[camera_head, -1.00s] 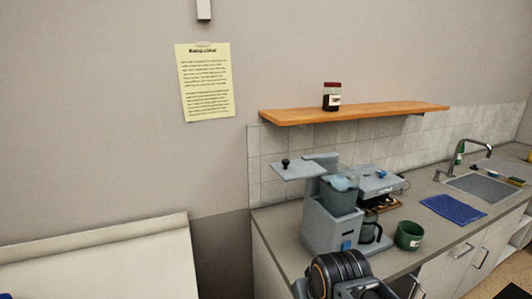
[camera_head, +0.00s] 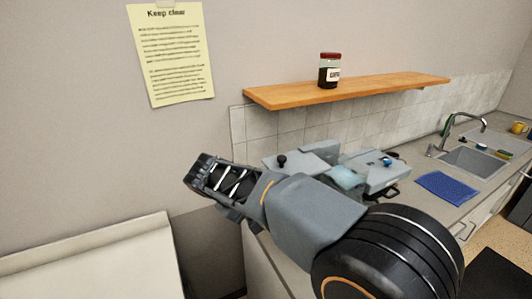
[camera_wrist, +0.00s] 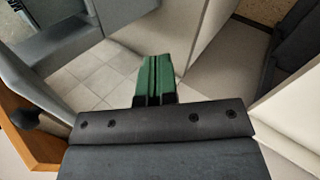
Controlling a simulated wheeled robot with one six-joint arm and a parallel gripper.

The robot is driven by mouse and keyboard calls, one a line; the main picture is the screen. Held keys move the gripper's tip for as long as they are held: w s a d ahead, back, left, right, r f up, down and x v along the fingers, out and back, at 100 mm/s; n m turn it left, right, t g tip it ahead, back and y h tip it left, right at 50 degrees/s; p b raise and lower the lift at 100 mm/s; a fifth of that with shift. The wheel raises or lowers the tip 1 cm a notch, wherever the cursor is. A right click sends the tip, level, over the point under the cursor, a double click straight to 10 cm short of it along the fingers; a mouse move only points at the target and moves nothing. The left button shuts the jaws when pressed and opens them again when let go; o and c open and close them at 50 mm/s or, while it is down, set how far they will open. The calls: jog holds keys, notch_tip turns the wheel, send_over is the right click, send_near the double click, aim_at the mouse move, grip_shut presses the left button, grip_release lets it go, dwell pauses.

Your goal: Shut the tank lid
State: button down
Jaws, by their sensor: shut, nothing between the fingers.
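The coffee machine stands on the counter at the wall, mostly hidden behind my arm. Its grey tank lid (camera_head: 308,155) with a black knob (camera_head: 281,161) is swung out to the left, off the translucent bluish tank (camera_head: 346,178). My gripper (camera_head: 193,172) is left of the lid and nearer the camera, apart from it in the picture. In the wrist view its green fingertips (camera_wrist: 153,78) are together and empty. The knob also shows at the left edge of the wrist view (camera_wrist: 26,118), beside the grey lid (camera_wrist: 35,88).
A wooden shelf (camera_head: 350,90) with a dark jar (camera_head: 329,72) is above the machine. A grey box-shaped unit (camera_head: 372,171) stands right of the tank. Farther right are a blue mat (camera_head: 447,187) and a sink (camera_head: 470,161). A yellow notice (camera_head: 172,55) hangs on the wall.

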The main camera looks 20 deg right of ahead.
jog(key=w+a+r+h, duration=0.4)
jog(key=w+r, duration=0.1)
jog(key=m+t+h, duration=0.1)
jog(key=m+h, duration=0.3)
jog(key=h, duration=0.1)
send_near(266, 159)
jog(key=s+a+r, duration=0.2)
jog(key=a+r, duration=0.1)
jog(key=a, duration=0.1)
jog(key=s+b+x, duration=0.2)
jog(key=b+x, duration=0.5)
jog(key=x, duration=0.5)
jog(key=shift+s+d, duration=0.2)
jog(key=shift+d, duration=0.35)
jog(key=shift+a, duration=0.1)
